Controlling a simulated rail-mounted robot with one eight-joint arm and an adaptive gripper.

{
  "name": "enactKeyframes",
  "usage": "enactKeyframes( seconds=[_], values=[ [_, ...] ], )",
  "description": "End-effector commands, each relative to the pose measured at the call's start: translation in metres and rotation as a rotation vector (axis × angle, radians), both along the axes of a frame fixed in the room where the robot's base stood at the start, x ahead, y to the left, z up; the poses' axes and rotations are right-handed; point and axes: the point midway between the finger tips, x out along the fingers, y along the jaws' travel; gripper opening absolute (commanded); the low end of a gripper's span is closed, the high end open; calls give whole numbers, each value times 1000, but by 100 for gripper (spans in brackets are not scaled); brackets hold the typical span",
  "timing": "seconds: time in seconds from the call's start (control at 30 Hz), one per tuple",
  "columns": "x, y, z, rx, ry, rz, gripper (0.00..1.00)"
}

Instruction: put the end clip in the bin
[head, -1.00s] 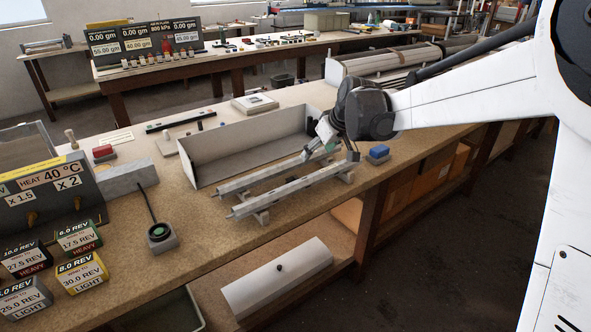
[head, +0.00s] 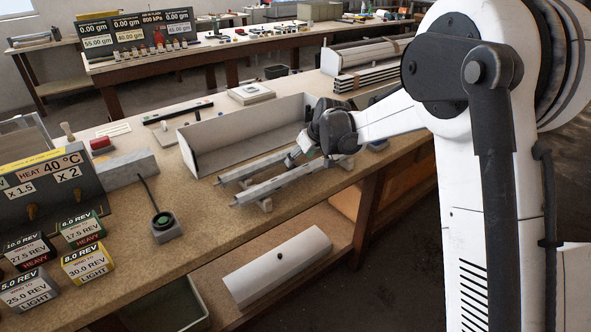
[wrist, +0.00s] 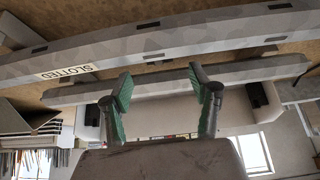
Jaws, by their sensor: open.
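My gripper (head: 297,157) is over the right part of two long grey profiles on the bench. In the wrist view the gripper (wrist: 160,86) is open, its green-padded fingers apart with nothing between them. One profile (wrist: 190,42), marked SLOTTED, crosses the top of that view; a plainer profile (wrist: 165,83) runs behind the fingertips. I cannot make out the end clip in either current view; the gripper and wrist cover part of the profiles. An open container (head: 180,303) with a greenish-grey rim, low at the bench's lower left, may be the bin.
A long open trough (head: 250,137) stands behind the profiles (head: 275,182). A white cover (head: 277,267) lies on the lower shelf.

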Motion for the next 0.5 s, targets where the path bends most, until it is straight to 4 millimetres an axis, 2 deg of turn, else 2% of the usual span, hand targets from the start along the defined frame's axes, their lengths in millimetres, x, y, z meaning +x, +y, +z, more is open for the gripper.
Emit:
enactKeyframes(
  seconds=[0.17,0.5],
  values=[
    [5,3,-9,0,0,0,57],
    [22,16,-41,0,0,1,57]
  ],
)
